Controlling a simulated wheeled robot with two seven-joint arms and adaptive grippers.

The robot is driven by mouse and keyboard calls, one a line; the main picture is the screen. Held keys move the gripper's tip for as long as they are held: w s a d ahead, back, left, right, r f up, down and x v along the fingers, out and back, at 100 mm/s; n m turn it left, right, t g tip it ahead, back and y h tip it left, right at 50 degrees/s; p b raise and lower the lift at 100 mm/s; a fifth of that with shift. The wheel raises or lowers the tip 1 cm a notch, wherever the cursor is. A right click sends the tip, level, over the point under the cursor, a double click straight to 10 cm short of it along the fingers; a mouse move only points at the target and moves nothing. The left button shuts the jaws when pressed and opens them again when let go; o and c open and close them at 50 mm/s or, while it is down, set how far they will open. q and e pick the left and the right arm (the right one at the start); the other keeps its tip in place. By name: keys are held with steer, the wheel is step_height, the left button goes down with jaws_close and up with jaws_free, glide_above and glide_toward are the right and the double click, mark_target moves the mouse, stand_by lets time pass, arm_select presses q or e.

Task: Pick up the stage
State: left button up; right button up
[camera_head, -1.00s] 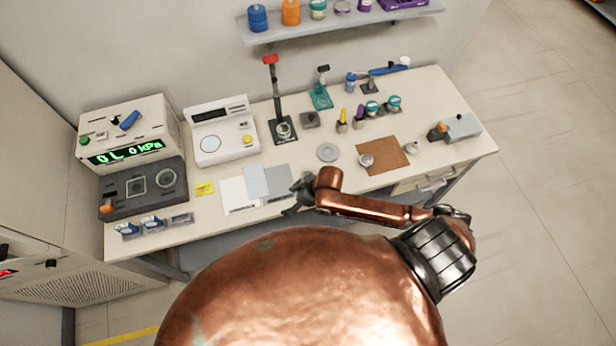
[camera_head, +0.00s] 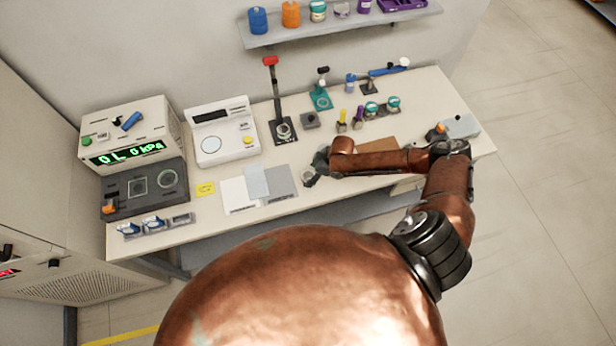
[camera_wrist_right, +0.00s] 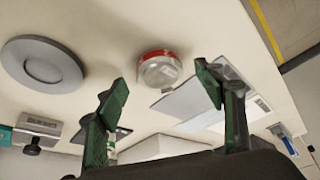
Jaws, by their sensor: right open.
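I cannot tell for sure which thing is the stage. A round grey disc (camera_wrist_right: 42,62) with a raised middle lies flat on the table at the left of the right wrist view. A small round glassy dish with a red band (camera_wrist_right: 158,68) stands on the table beyond my right fingertips. It shows in the head view as a small round piece (camera_head: 309,176) beside the gripper. My right gripper (camera_head: 319,160) is open and empty above the table; its green fingers (camera_wrist_right: 160,84) are spread apart. In the head view my arm hides much of the disc's area. My left gripper is not in view.
A white balance (camera_head: 221,132), flat sheets (camera_head: 280,182), a tall red-topped stand (camera_head: 276,100) and a small grey block with a knob (camera_head: 310,120) stand nearby. The table's front edge is close.

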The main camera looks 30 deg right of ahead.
steer(key=shift+x, duration=1.05)
steer(key=c, duration=1.4)
steer(key=shift+o, duration=0.2)
steer(key=shift+r, duration=0.1)
